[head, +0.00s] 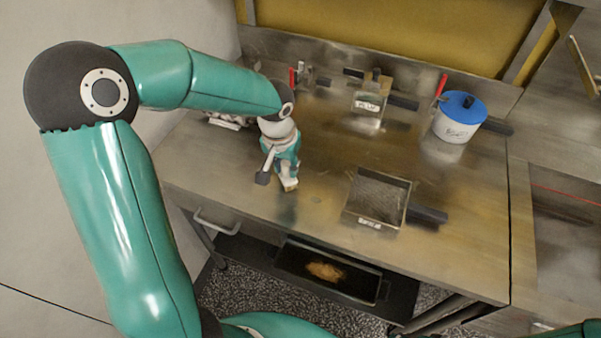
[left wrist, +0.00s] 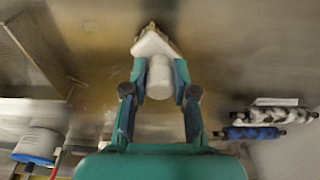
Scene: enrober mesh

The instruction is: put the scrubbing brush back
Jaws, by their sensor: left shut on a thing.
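My left gripper (head: 287,172) is shut on a pale object that looks like the scrubbing brush (head: 290,184), over the left part of the steel table (head: 300,222). In the left wrist view the fingers (left wrist: 160,80) close around the brush's rounded white body (left wrist: 160,76). Its paler, tapered end (left wrist: 154,42) sticks out past the fingertips. I cannot tell whether it touches the table. In the head view the gripper hides most of it. My right gripper is not in view.
A mesh tray (head: 379,196) with a dark handle lies right of the gripper. Behind are a labelled metal container (head: 370,101) and a white pot with a blue lid (head: 457,122). Blue (left wrist: 255,133) and mottled (left wrist: 272,116) rollers lie together. The table's front middle is clear.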

